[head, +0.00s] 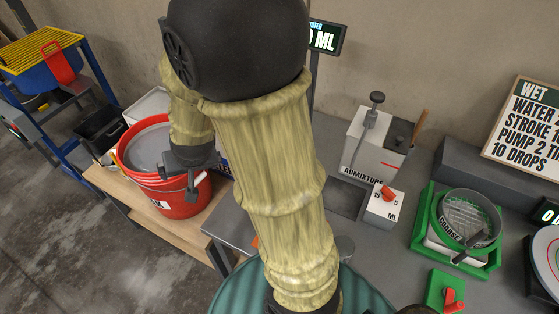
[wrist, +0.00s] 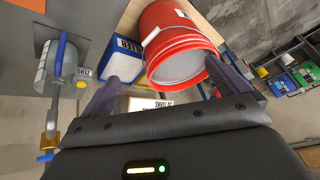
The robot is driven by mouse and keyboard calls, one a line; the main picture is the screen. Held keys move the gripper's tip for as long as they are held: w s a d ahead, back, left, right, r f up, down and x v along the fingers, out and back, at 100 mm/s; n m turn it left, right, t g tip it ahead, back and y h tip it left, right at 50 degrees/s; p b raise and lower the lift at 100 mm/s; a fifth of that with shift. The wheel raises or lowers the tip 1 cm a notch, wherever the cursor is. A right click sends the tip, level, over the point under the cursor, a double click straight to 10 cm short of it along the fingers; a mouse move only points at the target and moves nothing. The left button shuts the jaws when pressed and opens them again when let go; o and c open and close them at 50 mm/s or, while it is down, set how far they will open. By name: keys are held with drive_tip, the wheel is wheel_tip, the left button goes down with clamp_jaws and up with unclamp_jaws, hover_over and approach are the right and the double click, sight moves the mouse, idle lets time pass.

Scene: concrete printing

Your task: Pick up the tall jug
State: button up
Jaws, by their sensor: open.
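No tall jug can be made out with certainty in either view; my arm hides much of the middle of the head view. My gripper (head: 191,188) is by the near side of the red bucket (head: 183,203) in the head view, pointing down. In the wrist view my gripper (wrist: 163,70) has its two purple-grey fingers wide apart, with nothing held between them. The red bucket (wrist: 178,38) lies beyond the fingers there, toward the right one. A blue box with a white label (wrist: 124,60) shows near the left finger.
The bucket stands on a wooden bench (head: 118,192). Left of it is a blue frame with a yellow grate (head: 35,48). A grey counter (head: 390,240) holds an admixture dispenser (head: 362,143) and a green sieve stand (head: 424,232). A clear cylinder with blue handle (wrist: 62,68) shows in the wrist view.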

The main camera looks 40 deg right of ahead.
drive_tip(key=w+d+f+m+t+h+b, duration=0.1)
drive_tip(key=w+d+f+m+h+b, duration=0.1)
drive_tip(key=w+d+f+m+h, duration=0.5)
drive_tip(key=s+d+f+m+g+h+b, duration=0.2)
drive_tip(key=s+d+m+g+h, duration=0.1)
drive_tip(key=d+m+g+h, duration=0.3)
drive_tip(key=shift+s+d+m+h, duration=0.4)
drive_tip(key=shift+d+m, duration=0.2)
drive_tip(key=shift+d, duration=0.45)
drive_tip(key=shift+d+f, duration=0.1)
drive_tip(key=p+x, duration=0.3)
drive_tip(key=x, duration=0.9)
